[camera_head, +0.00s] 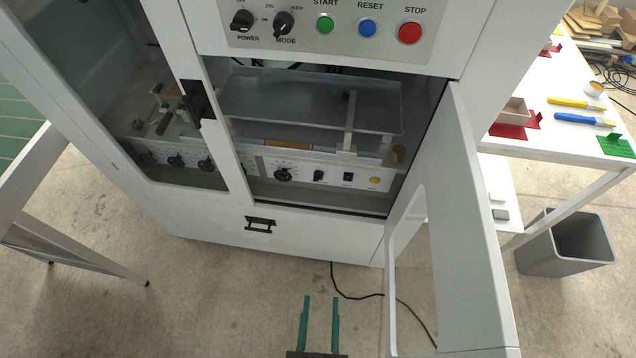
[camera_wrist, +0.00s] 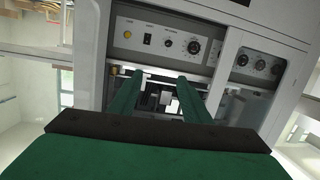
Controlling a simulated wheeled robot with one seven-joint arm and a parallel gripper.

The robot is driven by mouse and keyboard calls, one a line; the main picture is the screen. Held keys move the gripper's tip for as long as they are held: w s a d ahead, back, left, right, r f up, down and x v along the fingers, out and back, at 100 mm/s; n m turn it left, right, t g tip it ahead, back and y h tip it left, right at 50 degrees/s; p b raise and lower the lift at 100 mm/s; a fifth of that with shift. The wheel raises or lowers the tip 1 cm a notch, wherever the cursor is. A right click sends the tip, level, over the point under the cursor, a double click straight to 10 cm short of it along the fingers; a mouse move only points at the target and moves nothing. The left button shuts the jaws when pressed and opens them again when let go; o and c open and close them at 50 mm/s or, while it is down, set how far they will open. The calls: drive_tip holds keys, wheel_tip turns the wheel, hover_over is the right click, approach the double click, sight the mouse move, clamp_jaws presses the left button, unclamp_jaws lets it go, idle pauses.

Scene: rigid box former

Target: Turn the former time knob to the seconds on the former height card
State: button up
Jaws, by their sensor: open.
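A row of control knobs sits on a white panel low inside the cabinet. A black knob on a round scale (camera_head: 283,174) is in the open doorway; it also shows in the wrist view (camera_wrist: 193,46). More dial knobs (camera_head: 176,161) are to its left behind the window, and at the right in the wrist view (camera_wrist: 260,65). Labels are too small to read, so I cannot tell which is the former time knob. I cannot make out the former height card. My gripper (camera_head: 320,302) is open and empty, its green fingers (camera_wrist: 157,80) in front of the cabinet, apart from the knobs.
The cabinet door (camera_head: 455,220) stands open at the right. A metal tray (camera_head: 300,100) is above the knob panel. Upper panel holds the POWER knob (camera_head: 243,20), MODE knob (camera_head: 284,23) and START, RESET, STOP buttons. A grey bin (camera_head: 566,243) and white table (camera_head: 570,135) stand right.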

drive_tip(key=w+a+f+n+t, duration=0.1)
drive_tip(key=w+f, duration=0.3)
drive_tip(key=w, duration=0.3)
drive_tip(key=w+a+f, duration=0.1)
drive_tip(key=w+f, duration=0.2)
drive_tip(key=w, duration=0.3)
drive_tip(key=n+t, duration=0.1)
drive_tip(key=n, duration=0.1)
approach(318, 177)
drive_tip(key=w, duration=0.8)
drive_tip(key=shift+d+f, duration=0.15)
drive_tip(key=shift+f, duration=0.3)
drive_tip(key=c, duration=1)
